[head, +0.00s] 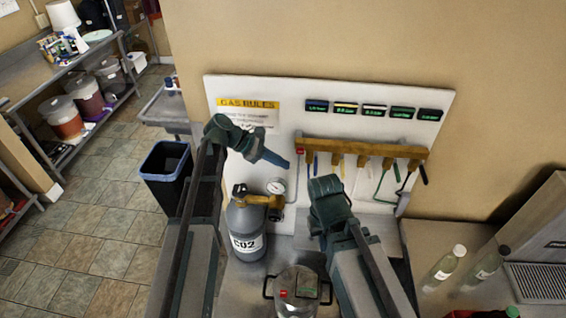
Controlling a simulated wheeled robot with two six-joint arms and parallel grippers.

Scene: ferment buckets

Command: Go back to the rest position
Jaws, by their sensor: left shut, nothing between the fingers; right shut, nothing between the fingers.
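My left gripper (275,159) is at the end of the arm coming in from the left. It is shut and empty, in front of the white wall panel, above the CO2 cylinder. My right gripper (325,186) is shut and empty, in front of the panel below the brown manifold; its fingertips are hard to make out. The grey CO2 cylinder (247,243) stands upright on the counter between my arms, with a brass valve and a round gauge (277,186). A metal pot (297,287) with side handles sits at the front, partly cut off by the frame.
The white panel (228,93) carries a brown manifold (362,148) with hanging hoses and several small displays. Clear bottles (444,265) stand at the right beside a grey machine (545,235). A dark bin (166,166) and shelves with buckets (62,117) are at the left. Tiled floor there is open.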

